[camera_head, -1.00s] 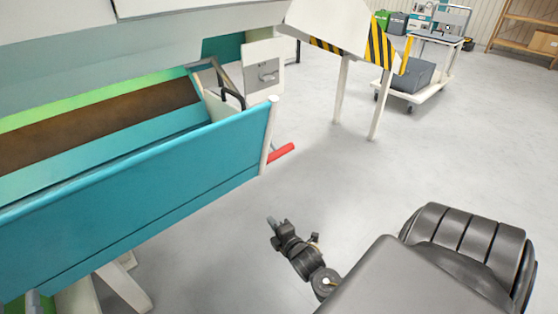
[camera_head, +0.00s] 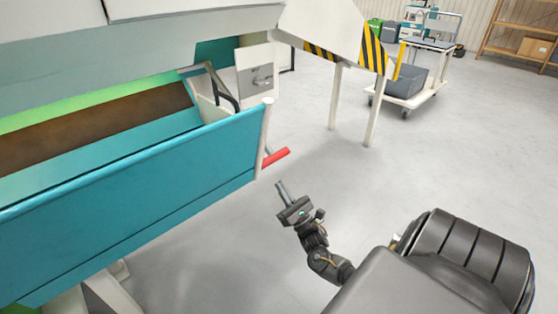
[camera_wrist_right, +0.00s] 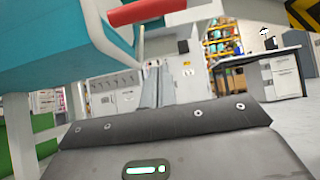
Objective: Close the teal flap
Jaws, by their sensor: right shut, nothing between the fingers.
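The teal flap (camera_head: 130,195) hangs open on the left of the head view, tilted outward, with the trough (camera_head: 95,130) showing behind its upper edge. A red handle (camera_head: 276,157) sticks out at the flap's right end, beside a pale post. My right gripper (camera_head: 281,188) is shut and empty, below and just right of the red handle, apart from it. In the right wrist view the red handle (camera_wrist_right: 146,11) is at the top, above the fingers (camera_wrist_right: 157,85), and the flap (camera_wrist_right: 60,45) fills the upper left. My left gripper is not in view.
A white panel with yellow-black stripes (camera_head: 374,48) stands on pale legs beyond the flap. A cart (camera_head: 420,90) with a grey box is farther back right. The floor (camera_head: 340,175) between my right arm and the cart is clear.

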